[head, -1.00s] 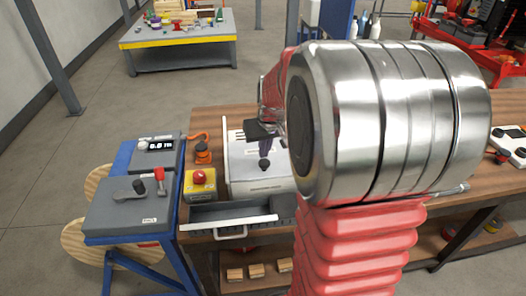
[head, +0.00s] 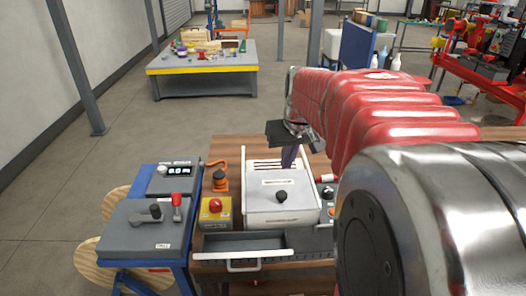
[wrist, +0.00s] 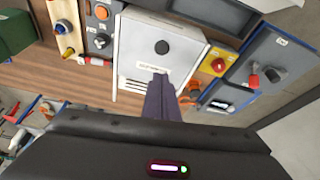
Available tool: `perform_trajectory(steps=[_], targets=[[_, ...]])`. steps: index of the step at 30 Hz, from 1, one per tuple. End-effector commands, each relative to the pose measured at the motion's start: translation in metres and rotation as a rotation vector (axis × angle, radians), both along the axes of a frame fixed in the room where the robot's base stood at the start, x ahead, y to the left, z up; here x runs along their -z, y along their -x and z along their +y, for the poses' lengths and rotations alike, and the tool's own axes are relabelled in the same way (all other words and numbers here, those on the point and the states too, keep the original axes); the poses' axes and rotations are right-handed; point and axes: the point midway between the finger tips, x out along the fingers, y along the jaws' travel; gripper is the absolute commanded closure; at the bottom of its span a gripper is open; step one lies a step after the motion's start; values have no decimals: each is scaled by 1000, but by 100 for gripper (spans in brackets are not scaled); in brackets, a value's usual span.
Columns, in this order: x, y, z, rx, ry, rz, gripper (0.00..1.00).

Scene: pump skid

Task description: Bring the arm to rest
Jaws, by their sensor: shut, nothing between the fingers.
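My gripper (head: 289,158) hangs in the air above the white box with a black knob (head: 281,205) on the wooden bench. Its dark fingers are together and empty. In the wrist view my gripper (wrist: 160,84) points at the label on the white box (wrist: 140,45); I cannot tell the exact gap, but the head view shows it apart from the box. My red arm reaches in from the right and hides the bench's right side in the head view.
A red emergency button on a yellow box (head: 215,209) stands left of the white box. A blue stand (head: 150,225) carries a grey lever panel and a display. An open grey drawer (head: 245,245) juts out in front. A yellow-edged table (head: 203,72) stands behind.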

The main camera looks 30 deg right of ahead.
Motion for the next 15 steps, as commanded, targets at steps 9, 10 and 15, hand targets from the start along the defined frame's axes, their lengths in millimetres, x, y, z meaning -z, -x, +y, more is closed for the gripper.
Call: perform_trajectory(steps=[9,10,15], targets=[[0,0,0,0,0,0,100],[0,0,0,1,0,0,100],[9,5,2,38,-17,12,100]])
